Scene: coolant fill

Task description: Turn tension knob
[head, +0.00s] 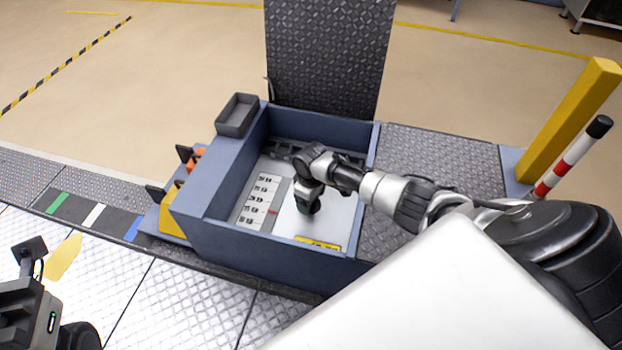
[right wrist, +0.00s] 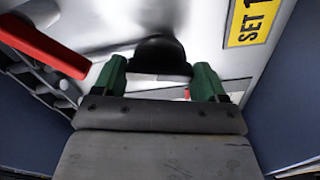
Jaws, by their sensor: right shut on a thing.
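The black tension knob (right wrist: 162,55) stands on a pale panel inside the blue box and sits between my right gripper's green fingertips in the right wrist view. My right gripper (right wrist: 160,80) is shut on it. In the head view my right gripper (head: 308,208) reaches down into the box and hides the knob. Beside it is a white number scale (head: 258,203) with a small red mark (head: 272,212). A yellow label (head: 318,243) lies near the front wall; in the right wrist view it reads "SET 1", cut off. Part of my left gripper (head: 30,250) shows at lower left; its jaws are unclear.
The blue box's walls (head: 262,247) surround my right gripper. Its dark treaded lid (head: 328,55) stands open at the back. A red bar (right wrist: 45,50) shows at left in the right wrist view. A grey tray (head: 238,114) and a yellow post (head: 570,120) stand nearby.

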